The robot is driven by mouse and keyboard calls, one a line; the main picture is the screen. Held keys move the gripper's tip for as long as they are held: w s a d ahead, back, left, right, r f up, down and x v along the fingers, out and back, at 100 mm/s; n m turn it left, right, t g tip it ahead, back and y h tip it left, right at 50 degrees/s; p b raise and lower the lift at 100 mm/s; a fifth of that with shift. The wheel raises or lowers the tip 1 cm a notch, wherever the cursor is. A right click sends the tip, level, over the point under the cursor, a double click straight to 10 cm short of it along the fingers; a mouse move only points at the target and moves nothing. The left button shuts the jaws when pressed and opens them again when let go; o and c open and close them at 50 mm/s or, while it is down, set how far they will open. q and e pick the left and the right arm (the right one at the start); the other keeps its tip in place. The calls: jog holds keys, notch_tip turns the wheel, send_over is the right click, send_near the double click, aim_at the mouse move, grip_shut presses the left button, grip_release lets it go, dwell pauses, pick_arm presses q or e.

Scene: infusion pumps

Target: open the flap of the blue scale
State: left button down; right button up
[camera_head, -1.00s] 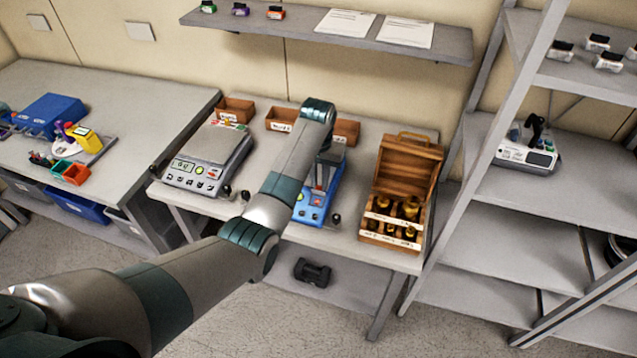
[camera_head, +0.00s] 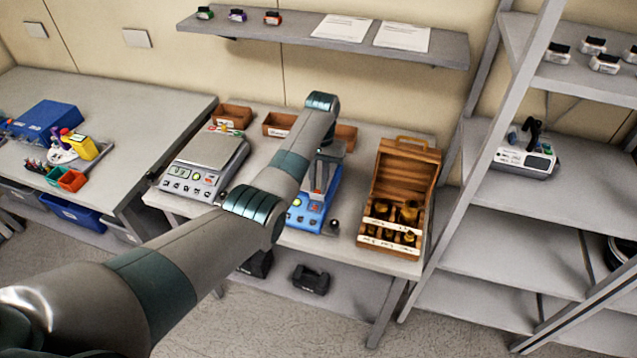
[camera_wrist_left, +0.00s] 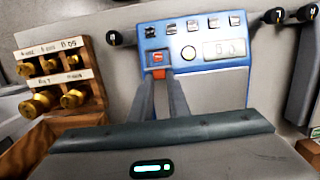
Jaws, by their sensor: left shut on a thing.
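The blue scale (camera_head: 312,212) stands on the middle table, partly hidden behind my left arm. Its blue front panel, with a row of buttons and a small display, shows in the left wrist view (camera_wrist_left: 222,56). My left gripper (camera_wrist_left: 160,78) is over the scale, its two fingers close together with a small orange-red piece (camera_wrist_left: 159,74) between the tips. This piece appears to be the tab of the scale's flap; the rest of the flap is hard to make out. My right gripper is in neither view.
A grey scale (camera_head: 205,163) stands left of the blue one. An open wooden box (camera_head: 398,195) with brass weights stands to the right. Small wooden trays (camera_head: 279,124) line the back. A shelf (camera_head: 330,38) hangs above, and a rack (camera_head: 545,195) stands at right.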

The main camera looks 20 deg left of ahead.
pick_arm(q)
jog(key=c, duration=1.7)
grip_release()
jog(key=shift+f, duration=0.15)
jog(key=shift+w+r+b, duration=0.2)
jog(key=shift+r+b, duration=0.15)
jog(key=shift+r, duration=0.5)
jog(key=r, duration=0.1)
jog(key=r+b, duration=0.1)
jog(key=r, duration=0.1)
jog(key=shift+w+r, duration=0.25)
jog(key=shift+w+r+p, duration=0.2)
jog(key=shift+r+p, duration=0.3)
jog(key=shift+r, duration=1.5)
jog(key=shift+w+r+p, duration=0.25)
jog(key=shift+r+p, duration=0.25)
jog(key=shift+r, duration=1.5)
jog(key=shift+w+r+p, duration=0.2)
jog(key=shift+r+p, duration=0.3)
jog(key=shift+r, duration=1.5)
